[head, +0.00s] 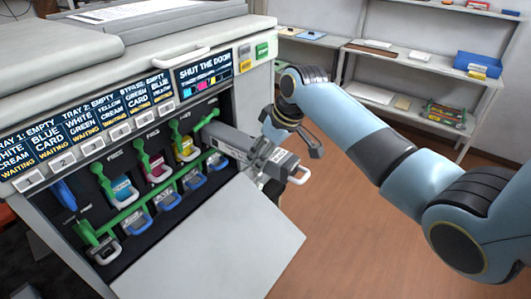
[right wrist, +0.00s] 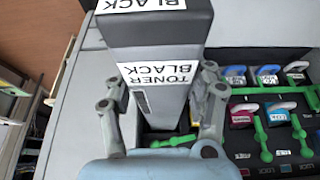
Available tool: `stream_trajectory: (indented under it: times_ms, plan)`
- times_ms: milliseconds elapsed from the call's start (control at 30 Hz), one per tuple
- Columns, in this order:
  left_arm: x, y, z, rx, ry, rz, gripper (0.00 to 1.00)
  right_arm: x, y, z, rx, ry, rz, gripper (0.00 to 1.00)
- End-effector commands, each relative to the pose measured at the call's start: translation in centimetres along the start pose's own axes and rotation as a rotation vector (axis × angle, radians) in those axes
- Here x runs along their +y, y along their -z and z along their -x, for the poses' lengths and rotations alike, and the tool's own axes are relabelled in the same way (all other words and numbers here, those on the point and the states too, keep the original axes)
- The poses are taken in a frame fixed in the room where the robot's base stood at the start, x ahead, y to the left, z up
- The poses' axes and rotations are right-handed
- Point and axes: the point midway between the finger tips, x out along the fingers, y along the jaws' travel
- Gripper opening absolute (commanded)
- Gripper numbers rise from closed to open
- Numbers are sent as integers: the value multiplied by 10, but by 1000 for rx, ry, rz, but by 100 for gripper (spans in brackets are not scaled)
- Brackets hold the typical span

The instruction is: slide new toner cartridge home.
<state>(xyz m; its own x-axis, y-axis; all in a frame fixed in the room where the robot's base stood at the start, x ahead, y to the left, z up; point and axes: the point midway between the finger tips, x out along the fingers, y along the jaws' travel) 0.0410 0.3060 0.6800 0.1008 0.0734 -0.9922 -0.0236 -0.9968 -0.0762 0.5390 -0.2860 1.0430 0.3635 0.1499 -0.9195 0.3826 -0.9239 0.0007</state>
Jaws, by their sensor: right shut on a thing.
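A dark grey toner cartridge (head: 235,143) with a pale handle points its far end at the rightmost bay of the printer's open front. In the right wrist view the cartridge (right wrist: 160,98) bears white "TONER BLACK" labels. How far its end is inside the bay is hidden. My right gripper (head: 288,163) is shut on the cartridge near its outer end, a finger on each side in the wrist view (right wrist: 162,82). Cyan (head: 122,190), magenta (head: 156,170) and yellow (head: 186,150) cartridges sit in bays to the left. My left gripper is out of view.
The printer door (head: 215,250) hangs open below the bays. Green levers (head: 105,182) stand beside the cartridges; blue-handled units (head: 168,200) sit in a lower row. The panel (head: 203,75) reads "SHUT THE DOOR". Shelves (head: 400,70) stand behind; the floor at right is clear.

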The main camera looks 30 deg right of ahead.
Motion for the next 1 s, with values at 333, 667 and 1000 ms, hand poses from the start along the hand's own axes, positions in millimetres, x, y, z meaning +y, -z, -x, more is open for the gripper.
stream_trajectory:
  times_ms: [333,667,1000]
  plan:
    - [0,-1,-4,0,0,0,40,0,16,-5,6,0,0,0]
    - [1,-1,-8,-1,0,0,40,0,29,-11,5,-1,0,0]
    - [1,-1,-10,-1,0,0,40,0,36,-14,5,-1,0,0]
